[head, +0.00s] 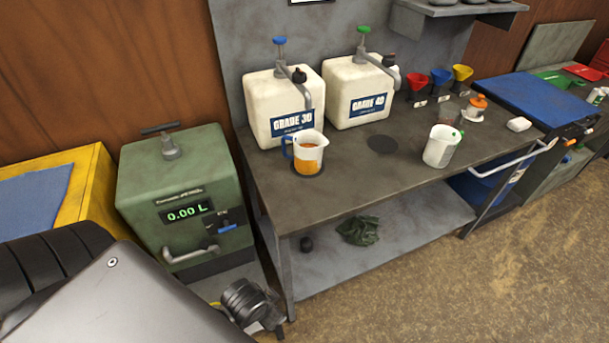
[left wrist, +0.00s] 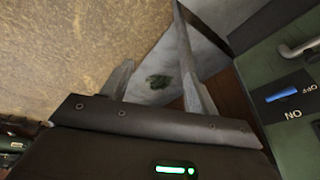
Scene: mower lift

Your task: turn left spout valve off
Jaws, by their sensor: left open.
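The left white container (head: 285,105), labelled GRADE 30, has a grey spout with a dark valve knob (head: 299,75) and a blue-topped pump (head: 279,42). A jug (head: 308,152) with orange liquid and a blue handle stands under this spout. The right container (head: 357,92), GRADE 40, has a similar spout with a dark knob (head: 388,60). My left gripper (left wrist: 157,68) is open and empty in the left wrist view, low near the green machine and apart from the spout valve. Its fingers are not clear in the head view. My right gripper is not in view.
The green machine (head: 180,185) reads 0.00 L and has a blue lever (head: 227,229). A beaker (head: 440,147) and coloured funnels (head: 441,78) stand on the grey bench (head: 380,180). A dark green cloth (head: 358,231) lies on the lower shelf. Floor at the right front is clear.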

